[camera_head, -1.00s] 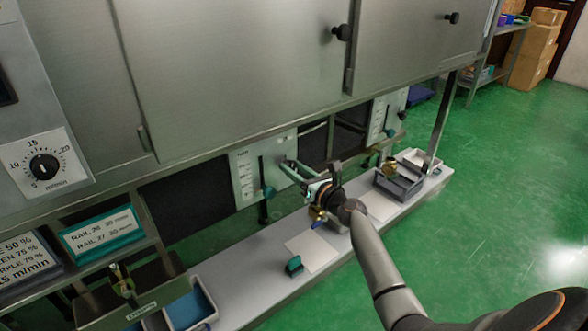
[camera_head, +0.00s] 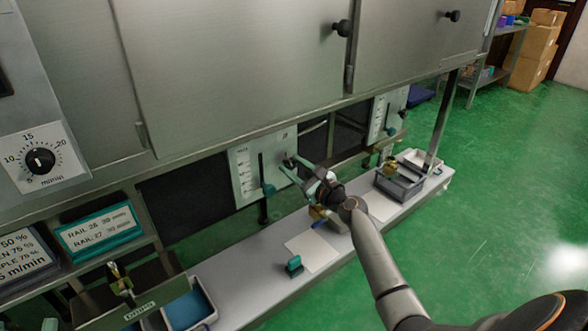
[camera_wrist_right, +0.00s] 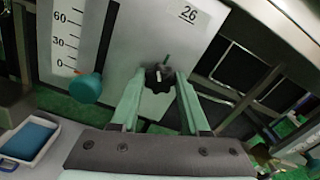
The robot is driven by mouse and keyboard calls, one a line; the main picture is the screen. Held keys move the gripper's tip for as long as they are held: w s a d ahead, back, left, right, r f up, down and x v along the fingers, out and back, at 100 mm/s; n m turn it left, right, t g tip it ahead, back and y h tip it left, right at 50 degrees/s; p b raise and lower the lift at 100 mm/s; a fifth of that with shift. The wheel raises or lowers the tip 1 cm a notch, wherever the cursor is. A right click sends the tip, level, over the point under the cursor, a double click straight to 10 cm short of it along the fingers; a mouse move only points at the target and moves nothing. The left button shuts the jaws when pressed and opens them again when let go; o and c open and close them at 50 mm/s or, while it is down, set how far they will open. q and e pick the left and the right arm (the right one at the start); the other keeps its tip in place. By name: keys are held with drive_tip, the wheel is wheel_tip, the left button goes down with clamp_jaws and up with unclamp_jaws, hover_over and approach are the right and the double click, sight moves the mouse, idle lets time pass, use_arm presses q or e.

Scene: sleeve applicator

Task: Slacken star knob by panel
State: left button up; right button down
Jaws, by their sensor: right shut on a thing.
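The star knob (camera_wrist_right: 158,78) is small, black and lobed with a pale mark on its face. It sits on the white scale panel (camera_wrist_right: 62,28), below the number 26. In the head view the panel (camera_head: 243,178) hangs under the steel cabinet. My right gripper (camera_wrist_right: 161,80) has its two teal fingers on either side of the knob and is shut on it. In the head view my right gripper (camera_head: 290,168) reaches the panel's right part from the front, its fingers partly covering the knob. My left gripper is not in view.
A teal slider knob (camera_head: 268,189) stands in a slot left of the star knob. A grey bin (camera_head: 400,186), white sheet (camera_head: 312,251) and small teal block (camera_head: 294,266) are on the bench ledge. A blue-lined tray (camera_head: 188,310) is at lower left. The cabinet's lower edge overhangs.

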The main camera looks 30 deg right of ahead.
drive_tip(key=n+b, duration=0.1)
drive_tip(key=n, duration=0.3)
drive_tip(key=shift+f+n, duration=0.15)
drive_tip(key=shift+n, duration=0.25)
drive_tip(key=n+b, duration=0.1)
drive_tip(key=n, duration=0.2)
drive_tip(key=shift+n+b, duration=0.3)
drive_tip(key=shift+b, duration=0.05)
drive_tip(key=n+b, duration=0.1)
drive_tip(key=n, duration=0.3)
drive_tip(key=shift+n, duration=0.3)
drive_tip(key=n+b, duration=0.1)
drive_tip(key=n, duration=0.2)
drive_tip(key=shift+n, duration=0.3)
drive_tip(key=n, duration=0.3)
drive_tip(key=shift+n+b, duration=0.3)
drive_tip(key=shift+b, duration=0.05)
drive_tip(key=n, duration=0.3)
drive_tip(key=shift+n, duration=0.3)
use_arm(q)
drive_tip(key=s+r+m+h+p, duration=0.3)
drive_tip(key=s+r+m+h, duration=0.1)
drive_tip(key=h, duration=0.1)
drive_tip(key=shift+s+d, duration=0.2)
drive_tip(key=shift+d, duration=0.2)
use_arm(e)
drive_tip(key=n, duration=0.5)
drive_tip(key=shift+n, duration=0.3)
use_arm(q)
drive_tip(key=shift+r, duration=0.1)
